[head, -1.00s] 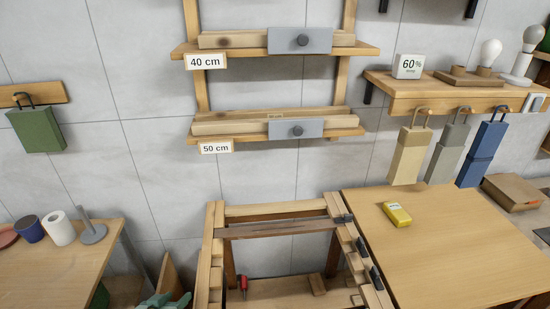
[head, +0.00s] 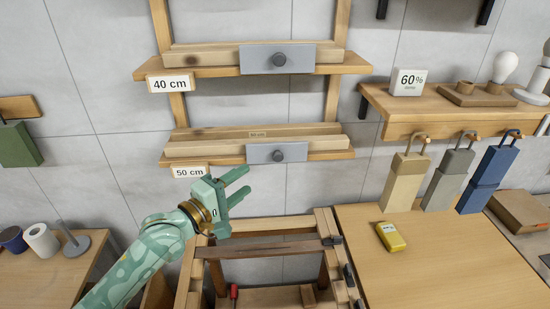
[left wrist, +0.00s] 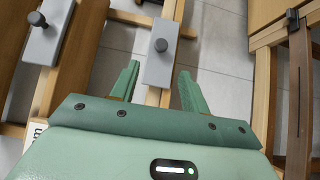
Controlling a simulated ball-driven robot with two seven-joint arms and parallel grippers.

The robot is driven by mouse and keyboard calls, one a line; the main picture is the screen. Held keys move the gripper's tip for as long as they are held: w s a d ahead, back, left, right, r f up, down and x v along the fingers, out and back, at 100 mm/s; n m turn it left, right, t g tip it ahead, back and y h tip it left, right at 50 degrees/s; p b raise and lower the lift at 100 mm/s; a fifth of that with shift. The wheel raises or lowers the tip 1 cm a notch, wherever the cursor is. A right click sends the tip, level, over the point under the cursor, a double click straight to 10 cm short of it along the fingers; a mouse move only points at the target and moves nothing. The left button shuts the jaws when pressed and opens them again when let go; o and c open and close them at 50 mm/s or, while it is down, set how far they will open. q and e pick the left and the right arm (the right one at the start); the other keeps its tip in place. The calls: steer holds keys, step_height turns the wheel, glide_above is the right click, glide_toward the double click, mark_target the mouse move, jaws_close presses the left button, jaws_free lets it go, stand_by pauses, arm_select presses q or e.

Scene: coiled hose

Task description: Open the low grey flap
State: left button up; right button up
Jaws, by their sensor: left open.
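The low grey flap (head: 277,152) is a flat plate with a dark round knob (head: 279,155), upright at the front of the 50 cm shelf (head: 215,159). My left gripper (head: 249,180) is open and empty, in front of and just below left of the flap in the head view, its fingers pointing right. In the left wrist view the low flap (left wrist: 157,72) and its knob (left wrist: 161,45) show beyond and between the two spread fingertips (left wrist: 159,70). No contact is visible. My right gripper is not in view.
A similar grey flap (head: 264,60) sits on the 40 cm shelf above. Below is a wooden frame (head: 275,223). At right are a table (head: 440,260) with a yellow device (head: 391,236) and several hanging blocks (head: 405,180). The wall before the shelves is clear.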

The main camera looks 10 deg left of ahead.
mark_target(276, 159)
arm_select(q)
steer(key=b+x, duration=0.1)
steer(key=x, duration=1.1)
steer(key=shift+f, duration=0.15)
steer(key=shift+s+a, duration=0.1)
steer(key=c, duration=1)
